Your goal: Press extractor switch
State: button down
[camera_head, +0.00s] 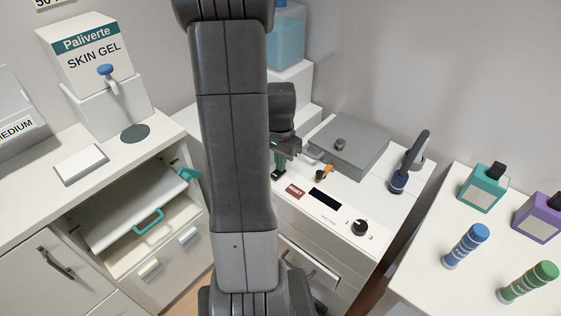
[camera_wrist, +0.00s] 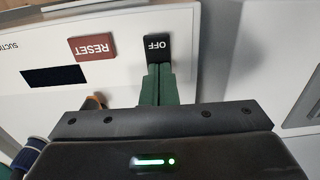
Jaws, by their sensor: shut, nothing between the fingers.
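A black switch marked OFF (camera_wrist: 157,46) sits on the white panel of the suction unit (camera_wrist: 115,42) in the wrist view. My gripper (camera_wrist: 158,68) has its green fingers shut together with nothing between them, and their tips are at the switch's near edge. I cannot tell whether they touch it. No label reading extractor is legible.
Beside the switch are a red RESET button (camera_head: 295,191) and a dark display (camera_head: 325,198).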

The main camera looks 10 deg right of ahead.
jog(key=shift+d+f+p, duration=0.1)
jog(key=shift+d+p, duration=0.05)
jog(key=shift+p, duration=0.3)
jog(key=shift+f, duration=0.1)
jog(key=shift+s+a+r, duration=0.25)
jog(key=shift+s+a, duration=0.2)
jog(key=shift+a, duration=0.25)
